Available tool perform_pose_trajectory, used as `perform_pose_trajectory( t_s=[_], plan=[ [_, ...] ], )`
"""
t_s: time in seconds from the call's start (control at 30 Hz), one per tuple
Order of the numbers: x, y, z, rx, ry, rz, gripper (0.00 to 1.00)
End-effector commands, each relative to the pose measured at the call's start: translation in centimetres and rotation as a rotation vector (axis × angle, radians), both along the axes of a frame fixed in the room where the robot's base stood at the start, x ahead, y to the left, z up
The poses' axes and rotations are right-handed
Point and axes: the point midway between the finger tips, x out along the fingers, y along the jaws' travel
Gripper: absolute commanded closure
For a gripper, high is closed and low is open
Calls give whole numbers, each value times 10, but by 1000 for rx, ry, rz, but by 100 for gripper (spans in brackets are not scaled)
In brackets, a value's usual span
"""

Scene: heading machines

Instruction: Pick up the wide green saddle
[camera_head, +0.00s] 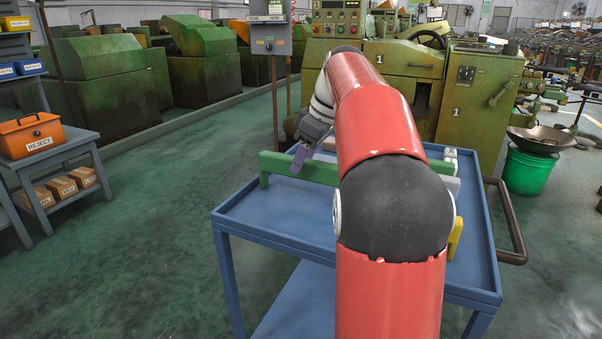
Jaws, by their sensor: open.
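The wide green saddle (322,173) is a long green bar lying across the far part of the blue cart top (265,222). Its left end shows, and the middle is hidden behind my red arm. A bit of green shows again right of the arm. My gripper (298,160) is at the saddle's left part, its purplish finger in front of the bar in the picture. It is open. I cannot tell whether the saddle is between the fingers or whether they touch it.
Right of my arm on the cart are a pale grey part (450,156) and a yellow part (455,238), partly hidden. The cart's left front top is clear. A green machine (400,58) stands behind. A green bucket (528,170) is right, a reject box (32,135) left.

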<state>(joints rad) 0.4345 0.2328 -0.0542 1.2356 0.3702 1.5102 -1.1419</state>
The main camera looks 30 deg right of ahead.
Motion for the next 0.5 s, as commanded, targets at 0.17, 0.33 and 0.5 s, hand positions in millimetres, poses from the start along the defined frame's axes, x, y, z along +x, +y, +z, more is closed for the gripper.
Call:
perform_pose_trajectory(
  t_s=[0.17,0.33,0.5],
  plan=[
    [6,5,-19,0,0,0,49],
    [7,6,-20,0,0,-1,49],
    [7,5,-20,0,0,-1,60]
  ],
)
